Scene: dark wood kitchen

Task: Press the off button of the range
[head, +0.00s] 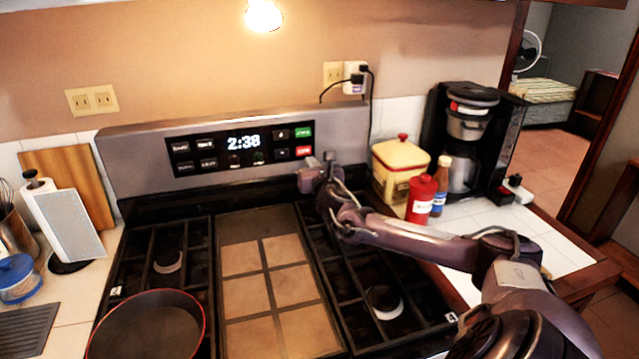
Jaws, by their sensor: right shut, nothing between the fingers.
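The range (137,152) has an upright back panel with a dark control strip (219,153) and a clock reading 2:38. At the strip's right end are a green button (302,132) and a red button (303,151); their lettering is too small to read surely. My right arm reaches in from the lower right. My right gripper (318,163) is shut and empty, its tips just below and right of the red button, close to the panel. I cannot tell whether it touches the panel. My left gripper is not in view.
A dark pan (146,328) stands on the front left burner. A yellow canister (398,168), a red bottle (421,199), a brown bottle (441,186) and a coffee maker (465,140) stand right of the range. A paper towel roll (66,222) is at left.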

